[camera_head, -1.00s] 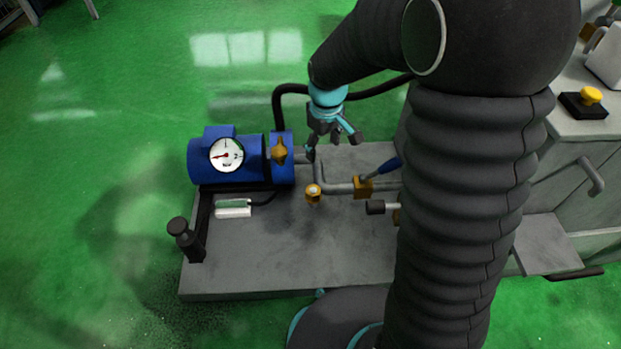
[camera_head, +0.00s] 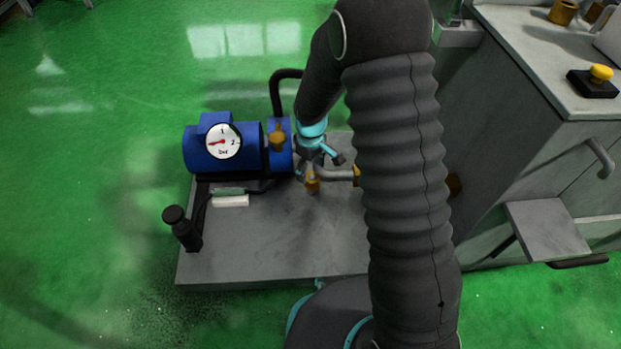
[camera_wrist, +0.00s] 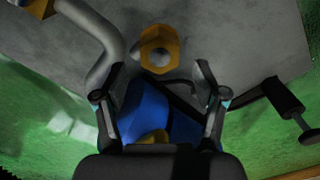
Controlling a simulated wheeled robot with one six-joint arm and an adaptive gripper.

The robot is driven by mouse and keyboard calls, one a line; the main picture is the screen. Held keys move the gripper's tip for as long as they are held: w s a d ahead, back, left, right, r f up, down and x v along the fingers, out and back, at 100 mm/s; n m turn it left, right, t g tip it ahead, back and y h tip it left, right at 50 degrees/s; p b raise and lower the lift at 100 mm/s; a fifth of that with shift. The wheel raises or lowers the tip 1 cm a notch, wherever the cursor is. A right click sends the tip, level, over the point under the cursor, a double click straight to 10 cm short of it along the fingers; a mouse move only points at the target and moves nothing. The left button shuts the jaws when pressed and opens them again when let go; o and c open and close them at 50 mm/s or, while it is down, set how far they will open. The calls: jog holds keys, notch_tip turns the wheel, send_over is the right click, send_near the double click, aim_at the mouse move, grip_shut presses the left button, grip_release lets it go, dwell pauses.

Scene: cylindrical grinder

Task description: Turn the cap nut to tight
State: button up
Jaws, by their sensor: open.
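A brass hexagonal nut (camera_wrist: 160,48), which looks like the cap nut, shows in the wrist view just beyond and between my fingertips. It has a pale round centre. In the head view this brass nut (camera_head: 312,181) sits by the bent grey pipe, right of the blue pump, partly hidden by my gripper. My gripper (camera_wrist: 158,82) is open, with one finger at each side and nothing visibly held. In the head view my gripper (camera_head: 318,162) is low over the pipework beside the pump. I cannot tell whether a finger touches the nut.
The blue pump (camera_head: 165,148) carries a dial gauge (camera_head: 222,141) and a brass fitting (camera_head: 278,138). The grey pipe (camera_wrist: 104,40) runs close beside my finger. A black post (camera_head: 182,228) stands on the grey base plate (camera_head: 260,245). My arm hides the base's right side.

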aim_at(311, 176)
jog(key=shift+f, duration=2.15)
jog(key=c, duration=1.1)
jog(key=shift+c, duration=0.2)
